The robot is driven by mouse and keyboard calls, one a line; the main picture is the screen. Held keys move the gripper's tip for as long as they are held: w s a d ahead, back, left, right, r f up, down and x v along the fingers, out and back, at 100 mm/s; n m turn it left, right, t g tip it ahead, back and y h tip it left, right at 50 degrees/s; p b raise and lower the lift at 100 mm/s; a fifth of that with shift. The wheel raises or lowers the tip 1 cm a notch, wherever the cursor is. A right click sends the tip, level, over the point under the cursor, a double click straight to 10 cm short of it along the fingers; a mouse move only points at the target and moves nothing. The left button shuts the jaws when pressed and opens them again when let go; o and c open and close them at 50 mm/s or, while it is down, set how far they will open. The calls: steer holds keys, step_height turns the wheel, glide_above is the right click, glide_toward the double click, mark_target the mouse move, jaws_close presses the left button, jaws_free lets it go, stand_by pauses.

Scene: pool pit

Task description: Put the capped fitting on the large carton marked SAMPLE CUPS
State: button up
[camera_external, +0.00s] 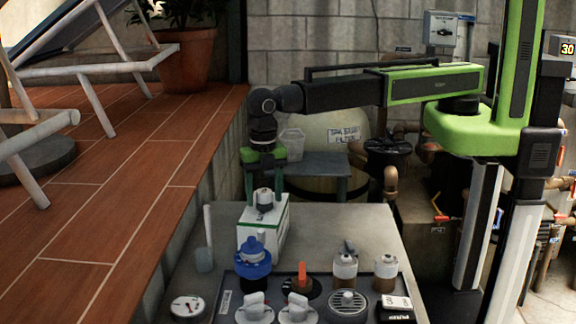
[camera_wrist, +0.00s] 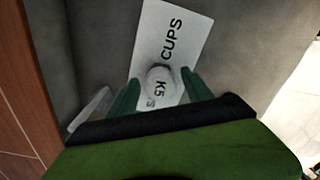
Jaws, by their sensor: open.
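The large white carton (camera_external: 252,235) stands on the grey counter; in the wrist view its top (camera_wrist: 186,35) reads CUPS, with the rest of the lettering partly covered. A small pale capped fitting (camera_external: 264,199) stands upright on the carton top; in the wrist view its round cap (camera_wrist: 160,80) reads K5. My gripper (camera_external: 264,190) points down over the carton, its green fingers apart on either side of the fitting. In the wrist view my gripper (camera_wrist: 161,84) also shows open, with a finger at each side of the cap. Contact with the fingers is not visible.
A blue-topped fitting (camera_external: 253,260) stands close in front of the carton. A dark panel holds an orange-handled valve (camera_external: 301,278), white knobs and two brown-and-white fittings (camera_external: 345,270). A pale scoop-like tool (camera_external: 206,245) is left of the carton. The counter right of the carton is clear.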

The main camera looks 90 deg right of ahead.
mark_target(264, 191)
step_height(264, 191, up, 12)
steer(key=p, duration=1.1)
steer(key=shift+f, duration=0.15)
